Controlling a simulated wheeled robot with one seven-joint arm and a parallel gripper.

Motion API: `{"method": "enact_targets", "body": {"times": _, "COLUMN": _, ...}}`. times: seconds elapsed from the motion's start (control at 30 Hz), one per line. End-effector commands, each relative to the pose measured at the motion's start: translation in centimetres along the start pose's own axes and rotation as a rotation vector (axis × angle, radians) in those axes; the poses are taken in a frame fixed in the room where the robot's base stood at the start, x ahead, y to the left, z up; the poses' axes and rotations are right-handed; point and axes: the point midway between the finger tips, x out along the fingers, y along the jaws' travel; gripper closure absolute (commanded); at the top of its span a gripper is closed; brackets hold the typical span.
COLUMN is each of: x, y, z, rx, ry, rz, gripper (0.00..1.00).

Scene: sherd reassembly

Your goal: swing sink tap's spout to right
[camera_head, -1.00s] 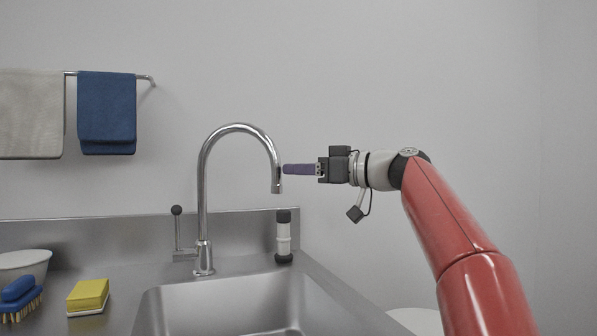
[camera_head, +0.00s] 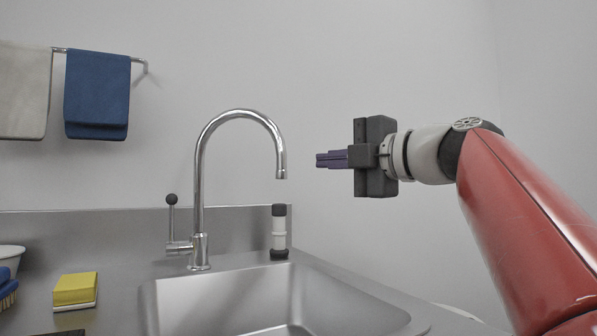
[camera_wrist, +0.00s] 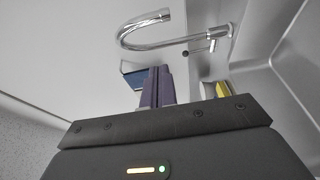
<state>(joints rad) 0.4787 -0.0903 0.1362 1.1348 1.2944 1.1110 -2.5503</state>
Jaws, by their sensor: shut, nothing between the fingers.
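The chrome sink tap (camera_head: 199,205) stands behind the sink, its gooseneck spout (camera_head: 272,130) arching to the right with the outlet pointing down over the basin. The tap's lever with a dark ball knob (camera_head: 172,200) is on its left. My gripper (camera_head: 318,160) is shut and empty, its purple fingers pointing left, a short gap to the right of the spout's outlet and not touching it. In the wrist view the purple fingertips (camera_wrist: 158,75) are together, with the spout (camera_wrist: 150,40) curving beyond them.
The steel sink basin (camera_head: 225,300) lies below. A black and white cylinder (camera_head: 279,232) stands on the rim under the outlet. A yellow sponge (camera_head: 75,289) and a blue brush (camera_head: 7,286) lie at left. A blue towel (camera_head: 97,95) hangs on the wall. The space around my gripper is clear.

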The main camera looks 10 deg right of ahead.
Motion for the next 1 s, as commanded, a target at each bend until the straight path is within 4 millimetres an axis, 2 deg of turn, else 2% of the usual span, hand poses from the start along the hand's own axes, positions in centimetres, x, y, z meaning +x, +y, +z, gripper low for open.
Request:
{"method": "enact_targets", "body": {"times": 0.17, "x": 2.5, "y": 0.3, "z": 0.0, "rx": 0.002, "ry": 0.005, "rz": -0.001, "gripper": 1.0}}
{"method": "enact_targets", "body": {"times": 0.53, "x": 10.2, "y": 0.4, "z": 0.2, "rx": 0.005, "ry": 0.004, "rz": -0.002, "gripper": 1.0}}
{"method": "enact_targets", "body": {"times": 0.73, "x": 12.0, "y": 0.3, "z": 2.2, "rx": 0.004, "ry": 0.001, "rz": -0.001, "gripper": 1.0}}
{"method": "enact_targets", "body": {"times": 1.0, "x": 12.6, "y": 0.1, "z": 2.8, "rx": 0.002, "ry": 0.001, "rz": 0.0, "gripper": 1.0}}
